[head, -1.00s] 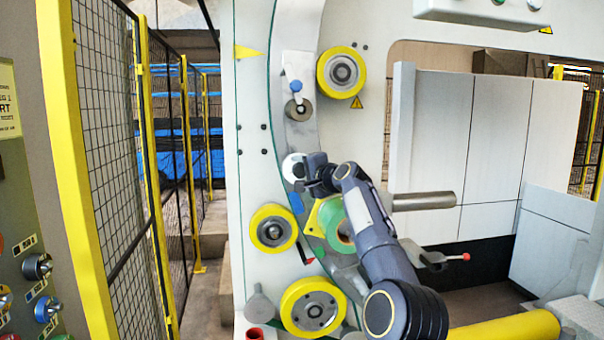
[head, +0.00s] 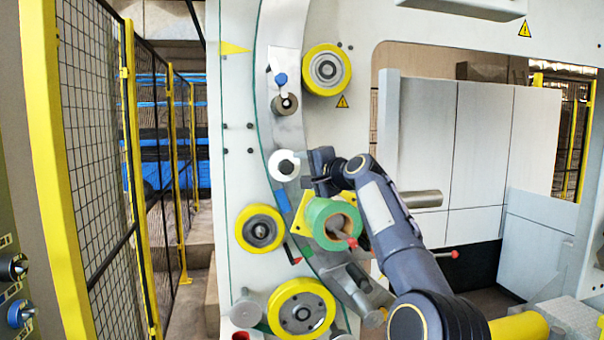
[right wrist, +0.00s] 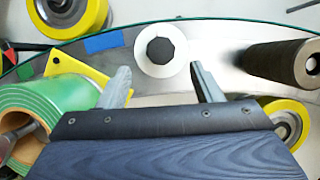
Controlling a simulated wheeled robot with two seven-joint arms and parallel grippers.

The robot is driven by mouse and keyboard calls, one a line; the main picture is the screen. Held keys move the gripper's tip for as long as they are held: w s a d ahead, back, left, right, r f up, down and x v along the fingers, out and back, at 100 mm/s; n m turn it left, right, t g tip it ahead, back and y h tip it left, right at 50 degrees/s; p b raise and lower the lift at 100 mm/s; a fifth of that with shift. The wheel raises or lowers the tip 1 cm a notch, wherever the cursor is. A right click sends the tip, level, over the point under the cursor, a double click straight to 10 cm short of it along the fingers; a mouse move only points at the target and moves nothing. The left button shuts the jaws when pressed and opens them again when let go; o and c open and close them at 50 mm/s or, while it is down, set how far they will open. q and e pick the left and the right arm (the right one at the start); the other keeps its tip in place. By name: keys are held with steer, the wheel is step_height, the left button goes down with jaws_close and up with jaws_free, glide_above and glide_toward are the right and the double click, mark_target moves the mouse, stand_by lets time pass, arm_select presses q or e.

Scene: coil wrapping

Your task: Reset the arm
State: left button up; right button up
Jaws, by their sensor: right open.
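My right gripper (head: 306,165) is beside the white round knob (head: 284,165) on the curved metal ring of the wrapping machine, just right of it in the head view. In the right wrist view its two fingers (right wrist: 160,68) are spread apart with nothing between them. The white knob with a dark centre (right wrist: 161,48) shows just beyond and between the fingertips. My left gripper is not in view.
Yellow rollers (head: 327,70), (head: 260,229), (head: 301,308) sit around the ring. A grey metal bar (head: 422,199) sticks out behind my right arm. A yellow and black mesh fence (head: 95,150) stands at the left. White panels (head: 475,140) stand at the right.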

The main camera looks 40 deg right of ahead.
stand_by(0.3)
steer(key=s+a+f+n+g+y, duration=0.25)
steer(key=s+a+f, duration=0.25)
steer(key=a, duration=0.4)
steer(key=s+a+f+n+g+y, duration=0.1)
steer(key=s+a+f+n+g, duration=0.1)
steer(key=s+a+f+n, duration=0.5)
steer(key=s+a+f+n+g+y, duration=0.1)
steer(key=s+a+f+n+g, duration=0.2)
steer(key=s+a+f, duration=0.6)
steer(key=s+a+f+n+g+y, duration=0.1)
steer(key=s+a+f+n+g, duration=0.2)
steer(key=s+a+f, duration=0.6)
steer(key=s+f, duration=0.5)
steer(key=f, duration=0.3)
steer(key=shift+a+f, duration=0.3)
steer(key=shift+g, duration=0.25)
